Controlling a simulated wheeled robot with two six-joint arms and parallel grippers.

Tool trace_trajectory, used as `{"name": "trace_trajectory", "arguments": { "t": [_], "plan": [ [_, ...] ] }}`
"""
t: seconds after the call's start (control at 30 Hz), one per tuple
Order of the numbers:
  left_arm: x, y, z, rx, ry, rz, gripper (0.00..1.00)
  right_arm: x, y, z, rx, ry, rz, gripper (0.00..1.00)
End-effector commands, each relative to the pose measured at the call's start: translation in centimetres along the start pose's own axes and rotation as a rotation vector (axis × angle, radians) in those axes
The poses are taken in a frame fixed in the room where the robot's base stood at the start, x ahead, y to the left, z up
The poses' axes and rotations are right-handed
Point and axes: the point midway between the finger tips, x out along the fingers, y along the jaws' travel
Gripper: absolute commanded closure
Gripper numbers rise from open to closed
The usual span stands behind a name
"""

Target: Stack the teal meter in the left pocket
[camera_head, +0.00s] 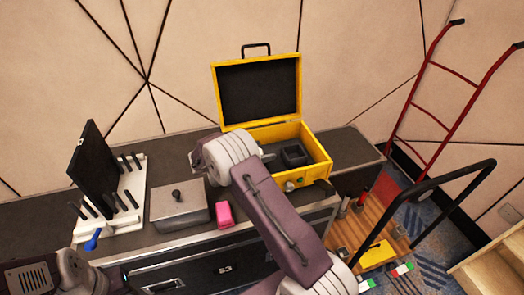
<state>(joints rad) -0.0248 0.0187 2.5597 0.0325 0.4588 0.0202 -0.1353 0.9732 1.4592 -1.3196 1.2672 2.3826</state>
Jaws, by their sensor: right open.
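An open yellow case (262,133) stands at the back right of the dark bench, its lid raised against the wall. My right arm reaches over its left front corner. My right gripper (293,156) shows as a dark shape inside the case, open, partly hidden by my own wrist. I cannot make out a teal meter; the arm and the case's front wall hide part of the inside, including its left side. At the lower left my left arm ends in a dark gripper (117,279), cut by the frame edge; its jaws are unclear.
A grey lidded box (180,207) and a pink block (224,215) stand left of my right arm. A white rack (128,192) with black pegs, a black panel (95,160) and a blue-handled item (93,240) are further left. A red hand truck (462,77) stands right of the bench.

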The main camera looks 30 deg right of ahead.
Motion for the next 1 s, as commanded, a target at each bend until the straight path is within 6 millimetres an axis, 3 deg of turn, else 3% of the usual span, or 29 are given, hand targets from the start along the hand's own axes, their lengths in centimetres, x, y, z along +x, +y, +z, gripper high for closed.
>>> {"name": "trace_trajectory", "arguments": {
  "t": [0.3, 0.43, 0.6, 1.0],
  "plan": [
    [0.4, 0.0, 0.1, 0.0, -0.001, 0.0, 0.64, -8.2, -0.1, 0.1, 0.001, 0.0, -0.008, 0.3],
    [0.5, 0.0, 0.1, 0.0, -0.001, 0.0, 0.64, -10.4, -0.1, 0.1, 0.001, -0.001, -0.006, 0.3],
    [0.5, 0.0, 0.1, 0.0, -0.001, 0.0, 0.64, -11.6, 0.0, 0.1, 0.0, -0.001, -0.003, 0.3],
    [0.4, 0.0, 0.1, 0.0, -0.001, 0.0, 0.64, -11.5, 0.0, 0.1, 0.0, -0.001, -0.002, 0.3]
  ]
}}
